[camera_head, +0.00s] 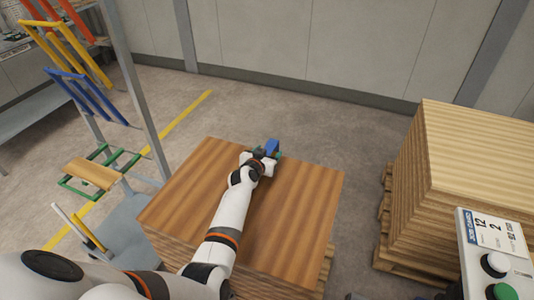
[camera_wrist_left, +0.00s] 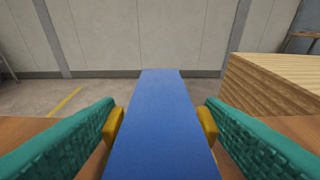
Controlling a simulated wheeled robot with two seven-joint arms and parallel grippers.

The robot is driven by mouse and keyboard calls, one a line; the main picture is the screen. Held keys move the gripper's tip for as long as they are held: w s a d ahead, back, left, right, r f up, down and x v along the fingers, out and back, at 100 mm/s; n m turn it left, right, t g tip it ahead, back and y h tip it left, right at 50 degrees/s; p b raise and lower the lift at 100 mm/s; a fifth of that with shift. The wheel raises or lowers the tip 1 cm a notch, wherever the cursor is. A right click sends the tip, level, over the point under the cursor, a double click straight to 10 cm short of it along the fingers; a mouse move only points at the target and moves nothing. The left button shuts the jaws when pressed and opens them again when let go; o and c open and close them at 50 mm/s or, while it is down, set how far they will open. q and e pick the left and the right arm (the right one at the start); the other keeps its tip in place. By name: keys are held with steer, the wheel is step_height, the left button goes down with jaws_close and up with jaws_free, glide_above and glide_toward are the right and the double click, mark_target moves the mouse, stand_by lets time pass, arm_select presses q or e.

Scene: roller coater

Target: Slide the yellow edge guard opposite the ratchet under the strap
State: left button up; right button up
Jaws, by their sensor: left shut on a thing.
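My left gripper (camera_head: 267,160) is over the far part of the brown wooden stack (camera_head: 300,205), near its back edge. It is shut on a blue block-like piece (camera_head: 273,146). In the left wrist view the blue piece (camera_wrist_left: 160,120) is long and flat and lies between the teal fingers. Small yellow pieces (camera_wrist_left: 113,126) touch its two sides at the fingertips. I cannot tell whether they are finger pads or part of an edge guard. I cannot make out a strap or ratchet on the stack. My right gripper is not in view.
A paler wooden stack (camera_head: 480,165) on a pallet stands at the right. A rack (camera_head: 135,90) with coloured bars is at the left. A control box (camera_head: 490,250) with a green button is at the lower right. The floor behind the brown stack is clear.

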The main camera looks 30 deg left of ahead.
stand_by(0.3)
arm_select(q)
steer(key=o, duration=1.1)
steer(key=v, duration=1.2)
steer(key=shift+d+p, duration=0.1)
steer(key=shift+p, duration=0.3)
